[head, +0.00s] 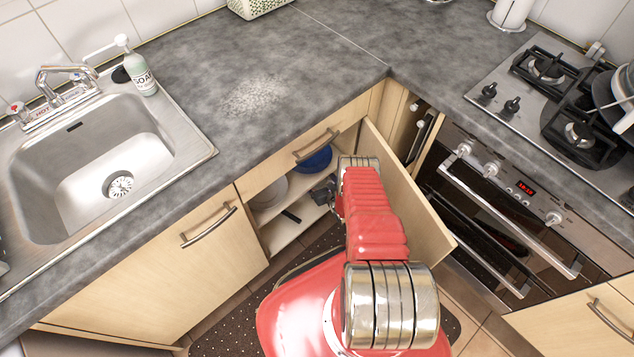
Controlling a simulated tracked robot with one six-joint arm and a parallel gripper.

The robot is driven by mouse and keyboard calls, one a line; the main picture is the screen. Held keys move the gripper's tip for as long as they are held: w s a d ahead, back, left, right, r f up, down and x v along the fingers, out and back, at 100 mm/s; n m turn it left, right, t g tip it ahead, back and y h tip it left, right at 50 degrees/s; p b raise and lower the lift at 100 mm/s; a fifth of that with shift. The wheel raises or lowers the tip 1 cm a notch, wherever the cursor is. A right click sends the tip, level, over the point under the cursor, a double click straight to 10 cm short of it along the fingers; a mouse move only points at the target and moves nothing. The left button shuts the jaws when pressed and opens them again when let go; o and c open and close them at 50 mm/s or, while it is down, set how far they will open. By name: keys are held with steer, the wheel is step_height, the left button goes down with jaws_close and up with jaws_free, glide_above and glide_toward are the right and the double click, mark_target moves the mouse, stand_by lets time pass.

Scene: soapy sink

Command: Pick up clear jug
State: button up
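I cannot make out a clear jug for certain in the head view. My gripper (322,191), dark and small, is at the end of my red arm, at the opening of a lower cupboard (285,238). Its fingers are too small and partly hidden, so I cannot tell whether they are open or shut. Inside the cupboard are a blue bowl (317,160), just above and left of the gripper in the picture, and a pale rounded dish (270,192) to the left. My arm and the open door hide part of the inside.
The cupboard door (425,215) stands open to the right of my arm. An oven (500,215) and a hob (560,100) are further right. A steel sink (85,165) with a soap bottle (138,70) is left. A container of green pieces (258,8) stands at the back. The middle worktop is clear.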

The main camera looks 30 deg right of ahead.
steer(key=s+a+r, duration=0.1)
steer(key=s, duration=1.7)
steer(key=shift+r, duration=0.25)
